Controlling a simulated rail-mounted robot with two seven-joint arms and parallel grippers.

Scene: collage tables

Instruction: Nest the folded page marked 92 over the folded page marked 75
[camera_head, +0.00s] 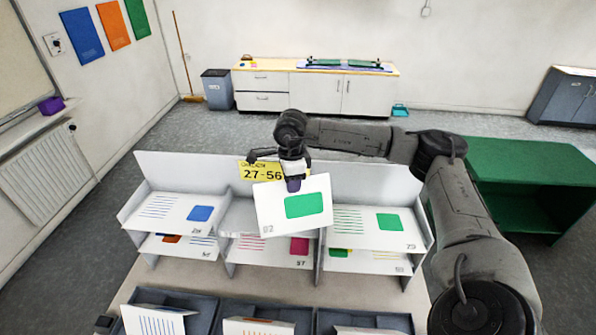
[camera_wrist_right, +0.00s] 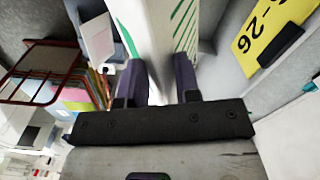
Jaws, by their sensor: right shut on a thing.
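My right gripper (camera_head: 293,184) is shut on the folded page marked 92 (camera_head: 270,208), a white page with a green block. It holds the page by its upper edge, tilted, in front of the middle of the shelf unit. In the right wrist view the page (camera_wrist_right: 163,35) stands between the two dark fingers (camera_wrist_right: 158,82). I cannot pick out the page marked 75 for certain; several folded pages lie in trays at the bottom edge, their marks unreadable or cut off. My left gripper is not in view.
A white pigeonhole rack (camera_head: 350,178) has three columns with printed sheets on its shelves. A green cabinet (camera_head: 530,160) stands right.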

